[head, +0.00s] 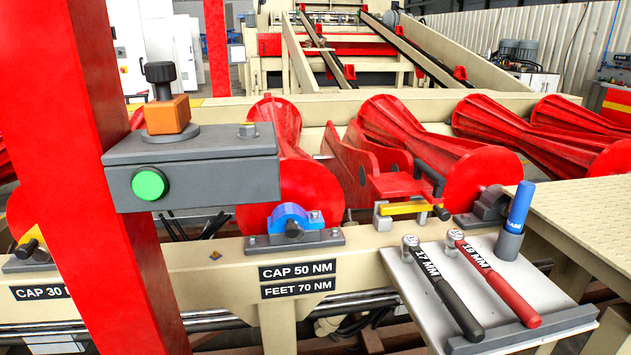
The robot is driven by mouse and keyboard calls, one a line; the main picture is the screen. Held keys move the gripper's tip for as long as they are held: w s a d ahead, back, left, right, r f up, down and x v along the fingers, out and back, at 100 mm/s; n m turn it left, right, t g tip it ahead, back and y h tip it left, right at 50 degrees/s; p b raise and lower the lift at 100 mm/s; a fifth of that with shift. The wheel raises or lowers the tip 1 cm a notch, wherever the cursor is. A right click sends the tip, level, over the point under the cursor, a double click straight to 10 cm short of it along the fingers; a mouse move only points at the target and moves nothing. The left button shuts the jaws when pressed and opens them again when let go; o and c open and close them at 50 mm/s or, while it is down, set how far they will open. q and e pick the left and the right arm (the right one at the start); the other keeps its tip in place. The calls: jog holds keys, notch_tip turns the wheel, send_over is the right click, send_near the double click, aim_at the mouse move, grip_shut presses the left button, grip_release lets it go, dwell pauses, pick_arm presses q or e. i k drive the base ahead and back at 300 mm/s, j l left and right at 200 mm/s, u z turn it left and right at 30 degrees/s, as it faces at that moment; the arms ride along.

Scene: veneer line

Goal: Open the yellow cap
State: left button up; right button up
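A yellow cap-like piece (30,236) with a dark round shaft end sits on a grey bearing block at the far left, on the beige beam. The red post hides its right side. A blue cap (292,216) sits on a grey bearing block (294,240) in the middle, with bolts at its sides. A yellow bar (407,207) lies under a red bracket right of it. Neither of my grippers shows in the head view.
A tray (420,292) at the right holds a black-handled 17 MM wrench (445,295), a red-handled 18 MM wrench (500,285) and a blue tube (520,207) in a grey holder. A red post (90,150) stands at left, beside a grey box (215,180) with a green button (149,184). Red rollers (300,185) lie behind.

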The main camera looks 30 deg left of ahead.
aim_at(25, 248)
jog(key=u, duration=2.2)
jog(key=j+u, duration=0.15)
jog(key=u, duration=0.35)
